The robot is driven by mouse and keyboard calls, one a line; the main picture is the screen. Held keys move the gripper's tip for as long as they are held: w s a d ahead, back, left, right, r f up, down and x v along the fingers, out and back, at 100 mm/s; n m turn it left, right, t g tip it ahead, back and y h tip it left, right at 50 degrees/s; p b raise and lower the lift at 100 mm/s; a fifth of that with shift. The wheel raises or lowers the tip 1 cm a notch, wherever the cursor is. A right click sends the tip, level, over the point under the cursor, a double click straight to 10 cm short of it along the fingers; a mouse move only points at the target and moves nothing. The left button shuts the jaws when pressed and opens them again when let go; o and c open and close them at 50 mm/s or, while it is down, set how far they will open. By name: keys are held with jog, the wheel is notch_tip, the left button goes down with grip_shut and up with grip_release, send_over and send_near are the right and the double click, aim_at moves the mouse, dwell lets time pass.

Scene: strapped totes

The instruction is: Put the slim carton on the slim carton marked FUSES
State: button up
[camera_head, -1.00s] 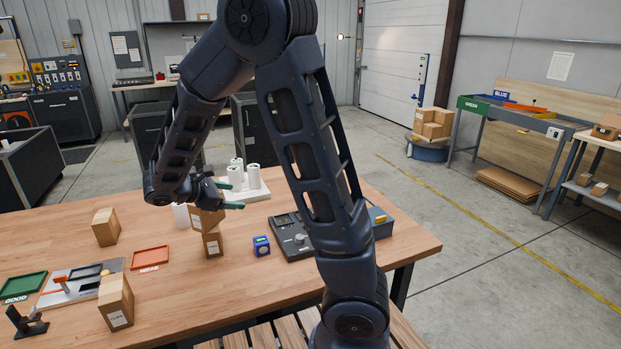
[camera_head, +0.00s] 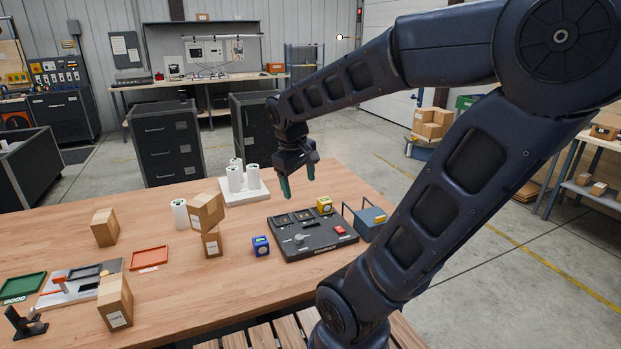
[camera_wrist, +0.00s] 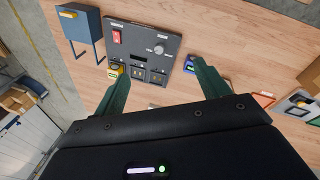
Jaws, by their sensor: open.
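A slim brown carton (camera_head: 207,211) rests on top of another slim carton (camera_head: 212,243) that stands upright on the table. The upper carton sits turned and looks somewhat tilted on the lower one. The labels are too small to read, so I cannot tell which carton says FUSES. My gripper (camera_head: 298,190) is open and empty, to the right of the stack and above the black control panel. In the wrist view my gripper (camera_wrist: 160,88) shows its two green fingers spread apart with nothing between them. A brown carton (camera_wrist: 313,75) is cut off at the right edge there.
Two more cartons stand at left (camera_head: 105,228) and front left (camera_head: 115,302). White cylinders on a white plate (camera_head: 245,192) stand behind. A red tray (camera_head: 149,258) lies left.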

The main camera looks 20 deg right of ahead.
jog(key=shift+s+d+r+m+t+y, duration=0.25)
jog(key=shift+s+r+m+t, duration=0.25)
jog(key=shift+s+m, duration=0.35)
jog(key=shift+s+d+r+m+t+y, duration=0.2)
jog(key=shift+s+r+m+t+y, duration=0.25)
jog(key=shift+s+m, duration=0.35)
jog(key=shift+s+d+r+m+t+y, duration=0.2)
jog(key=shift+s+r+m+t, duration=0.35)
jog(key=shift+s+m, duration=0.3)
